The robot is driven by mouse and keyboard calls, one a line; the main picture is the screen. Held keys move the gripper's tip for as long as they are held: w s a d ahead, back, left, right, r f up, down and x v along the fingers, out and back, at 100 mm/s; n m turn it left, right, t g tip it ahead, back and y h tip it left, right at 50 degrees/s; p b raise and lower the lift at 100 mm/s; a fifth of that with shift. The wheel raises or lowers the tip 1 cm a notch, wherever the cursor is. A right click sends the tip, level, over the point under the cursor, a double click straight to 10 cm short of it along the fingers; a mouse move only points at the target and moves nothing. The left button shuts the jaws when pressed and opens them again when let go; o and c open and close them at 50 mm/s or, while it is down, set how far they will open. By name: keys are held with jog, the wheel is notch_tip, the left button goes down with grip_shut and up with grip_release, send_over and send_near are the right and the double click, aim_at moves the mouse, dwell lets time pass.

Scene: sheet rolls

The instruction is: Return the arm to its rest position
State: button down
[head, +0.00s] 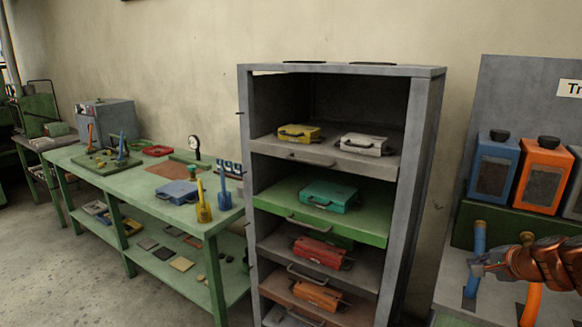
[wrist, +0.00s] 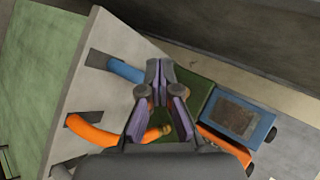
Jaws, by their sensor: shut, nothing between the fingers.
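My gripper (head: 482,265) is at the right edge of the head view, at the end of my orange arm, in front of a light grey bench with pipes. In the wrist view my gripper (wrist: 157,68) has its fingertips together, with nothing between them. A blue pipe (wrist: 124,70) lies to the left of the fingers. An orange pipe (wrist: 92,131) lies below it and passes behind the gripper. In the head view the blue pipe (head: 479,245) shows close by the fingertips; I cannot tell whether they touch.
Blue (head: 494,165) and orange (head: 541,175) containers stand behind the pipes. A grey cabinet (head: 438,150) with shelves holding coloured cases stands left of my gripper. A green workbench (head: 110,184) with tools is further left. Bare floor (head: 70,285) shows at the lower left.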

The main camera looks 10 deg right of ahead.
jog(key=s+a+r+n+g+y+p, duration=0.1)
jog(key=a+n+g+y, duration=0.3)
jog(key=a, duration=1.2)
jog(key=a+r+n+g+y, duration=0.1)
jog(key=a+n, duration=0.5)
jog(key=a, duration=0.9)
jog(key=s+a+f+n+g+h+p, duration=0.15)
jog(key=s+a+n+g, duration=0.25)
jog(key=s+a, duration=0.55)
jog(key=s+f+n+g+h, duration=0.1)
jog(key=s+n+g+h, duration=0.1)
jog(key=s, duration=1.3)
jog(key=shift+s+a+f+n+g, duration=0.2)
jog(key=shift+s+a+n+g, duration=0.3)
jog(key=shift+n, duration=0.6)
jog(key=shift+w+d+h, duration=0.2)
jog(key=shift+d+h, duration=0.05)
